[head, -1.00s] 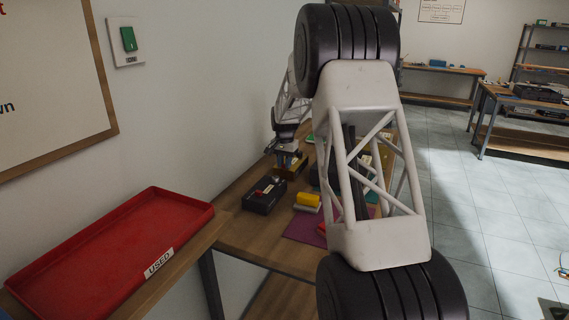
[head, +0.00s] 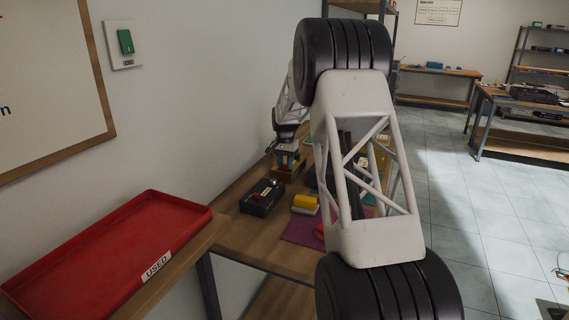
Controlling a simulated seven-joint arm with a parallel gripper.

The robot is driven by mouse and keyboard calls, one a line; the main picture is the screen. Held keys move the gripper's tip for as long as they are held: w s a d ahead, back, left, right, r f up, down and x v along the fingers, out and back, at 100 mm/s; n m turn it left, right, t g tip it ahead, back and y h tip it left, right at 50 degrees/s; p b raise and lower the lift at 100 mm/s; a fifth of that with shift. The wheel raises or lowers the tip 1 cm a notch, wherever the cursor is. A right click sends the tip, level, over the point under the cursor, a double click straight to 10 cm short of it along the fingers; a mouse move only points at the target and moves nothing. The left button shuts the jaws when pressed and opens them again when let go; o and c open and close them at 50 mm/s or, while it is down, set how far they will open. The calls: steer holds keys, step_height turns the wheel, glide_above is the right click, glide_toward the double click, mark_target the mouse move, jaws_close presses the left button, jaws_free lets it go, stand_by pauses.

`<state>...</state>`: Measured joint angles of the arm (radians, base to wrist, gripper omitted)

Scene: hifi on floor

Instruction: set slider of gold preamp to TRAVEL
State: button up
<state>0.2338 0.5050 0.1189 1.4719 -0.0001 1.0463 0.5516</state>
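A gold box (head: 288,172), which looks like the gold preamp, sits on the wooden workbench against the wall, behind a black box. My gripper (head: 287,163) is over the gold box, pointing down at its top. The fingers are small and dark at this distance, so I cannot tell whether they are open or shut, or whether they touch the box. The slider and the TRAVEL marking are not visible; the gripper covers much of the box's top.
A red USED tray (head: 110,250) is at front left. My arm hides the bench's right part.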

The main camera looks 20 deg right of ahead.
mark_target(285, 164)
steer(key=shift+o, duration=1.2)
steer(key=shift+r, duration=3.9)
